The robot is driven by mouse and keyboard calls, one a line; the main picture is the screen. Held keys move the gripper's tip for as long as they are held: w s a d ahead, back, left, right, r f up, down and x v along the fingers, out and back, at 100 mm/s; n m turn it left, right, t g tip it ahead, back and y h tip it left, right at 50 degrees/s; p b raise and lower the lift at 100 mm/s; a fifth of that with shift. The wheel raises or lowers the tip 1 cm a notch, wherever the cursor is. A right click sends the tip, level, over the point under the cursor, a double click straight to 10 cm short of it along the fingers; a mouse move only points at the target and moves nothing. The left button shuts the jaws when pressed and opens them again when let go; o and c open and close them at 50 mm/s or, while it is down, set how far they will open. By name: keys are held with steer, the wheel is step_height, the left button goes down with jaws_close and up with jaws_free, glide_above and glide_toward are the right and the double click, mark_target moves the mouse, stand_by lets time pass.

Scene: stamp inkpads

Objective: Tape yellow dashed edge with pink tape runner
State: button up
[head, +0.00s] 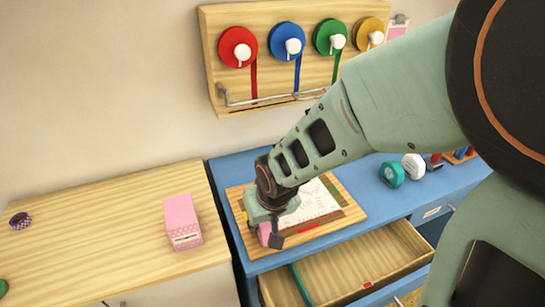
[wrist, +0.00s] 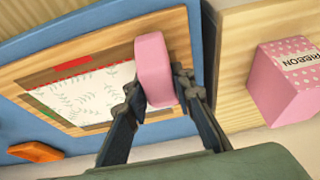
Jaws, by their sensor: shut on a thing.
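My gripper (head: 268,226) is shut on the pink tape runner (wrist: 153,62), a pink block between its two fingers in the wrist view (wrist: 157,88). The runner also shows under the gripper in the head view (head: 264,234). It is at the left part of the wooden board (head: 347,212), over the paper's left edge. The white patterned paper (head: 318,199) lies on the board. A red strip (wrist: 72,67) and a green strip (wrist: 45,112) show along its other edges. The yellow dashed edge cannot be made out; the gripper and runner cover that side. Contact with the paper cannot be told.
A pink ribbon box (head: 181,222) stands on the wooden cabinet at left. An open drawer (head: 350,262) juts out below the blue desk (head: 228,182). Teal (head: 392,173) and white (head: 413,166) dispensers stand at right. An orange block (wrist: 36,152) lies beyond the board.

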steer(key=shift+f+b, duration=0.45)
steer(key=shift+w+a+b, duration=0.15)
steer(key=shift+w+a, duration=0.15)
steer(key=shift+w, duration=0.3)
steer(key=shift+w+a+b, duration=0.1)
steer(key=shift+w+a, duration=0.15)
steer(key=shift+w, duration=0.35)
steer(key=shift+w+a+b, duration=0.15)
steer(key=shift+w+a, duration=0.15)
steer(key=shift+w, duration=0.3)
steer(key=shift+w+a, duration=0.4)
steer(key=shift+w, duration=0.45)
steer(key=shift+w+a, duration=0.4)
steer(key=shift+w, duration=0.4)
steer(key=shift+w+a+b, duration=0.1)
steer(key=shift+w+a, duration=0.2)
steer(key=shift+w, duration=0.35)
steer(key=shift+w+a+b, duration=0.1)
steer(key=shift+w+a, duration=0.2)
steer(key=shift+w, duration=0.3)
steer(key=shift+w+a+b, duration=0.1)
steer(key=shift+w+a, duration=0.2)
steer(key=shift+w, duration=0.35)
steer(key=shift+w, duration=0.15)
steer(key=shift+w+a, duration=0.45)
steer(key=shift+w, duration=0.35)
steer(key=shift+w+a, duration=0.45)
steer(key=shift+w, duration=0.35)
